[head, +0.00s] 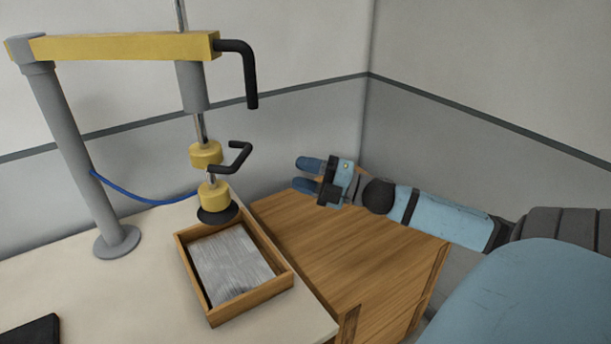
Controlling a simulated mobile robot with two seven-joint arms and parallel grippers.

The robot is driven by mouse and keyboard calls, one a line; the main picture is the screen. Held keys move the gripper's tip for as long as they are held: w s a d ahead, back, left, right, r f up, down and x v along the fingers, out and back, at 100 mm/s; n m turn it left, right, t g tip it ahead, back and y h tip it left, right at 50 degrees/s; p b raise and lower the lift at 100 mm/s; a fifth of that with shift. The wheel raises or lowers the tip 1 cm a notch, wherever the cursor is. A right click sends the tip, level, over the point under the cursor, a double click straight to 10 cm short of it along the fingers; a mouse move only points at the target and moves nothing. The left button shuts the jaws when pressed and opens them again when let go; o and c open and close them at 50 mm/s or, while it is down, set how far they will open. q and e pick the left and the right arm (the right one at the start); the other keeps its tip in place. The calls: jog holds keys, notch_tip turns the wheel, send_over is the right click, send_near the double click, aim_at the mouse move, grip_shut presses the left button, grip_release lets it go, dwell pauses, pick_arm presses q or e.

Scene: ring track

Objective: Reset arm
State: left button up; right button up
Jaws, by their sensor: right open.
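My right gripper (308,177) is open and empty. It hangs above the back of a brown wooden cabinet (345,250), with its blue fingers pointing left. My right arm comes in from the right edge, blue and dark grey. A jointed stand with a yellow arm (120,46) rises from a grey post (75,150) on the pale table. A black handle (250,75) hangs from the yellow arm's right end. Below it, a rod carries yellow collars, a second black handle (231,158) and a dark round pad (218,214). My left gripper is not in view.
A wooden tray (255,310) with a grey streaked slab (232,262) stands on the pale table (140,290), under the pad. A blue cable (140,198) runs from the post. A dark flat object (32,335) lies front left. Grey walls meet behind the cabinet.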

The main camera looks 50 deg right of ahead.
dwell(0.7)
jog(key=s+a+f+m+g+h+p, duration=0.1)
jog(key=s+a+f+m+h+p, duration=0.2)
jog(key=f+m, duration=0.5)
jog(key=s+a+f+m+h+p, duration=0.25)
jog(key=f+m+h, duration=0.2)
jog(key=f, duration=0.55)
jog(key=s+a+f+m+g, duration=0.1)
jog(key=a+f, duration=0.1)
jog(key=a, duration=0.1)
jog(key=s+a+f+m+g, duration=0.1)
jog(key=s+a+f+m, duration=0.1)
jog(key=a, duration=0.1)
jog(key=s+a+f+m+g+p, duration=0.1)
jog(key=s+a+f+m, duration=0.1)
jog(key=a+f, duration=0.1)
jog(key=shift+s+m, duration=0.1)
jog(key=shift+m, duration=0.15)
jog(key=s+a+f+m+g+p, duration=0.1)
jog(key=s+a+f+m+g, duration=0.1)
jog(key=a, duration=0.8)
jog(key=s+f+m, duration=0.1)
jog(key=s, duration=0.1)
jog(key=shift+s+f+y, duration=0.3)
jog(key=shift+f+y, duration=0.05)
jog(key=shift+f, duration=0.05)
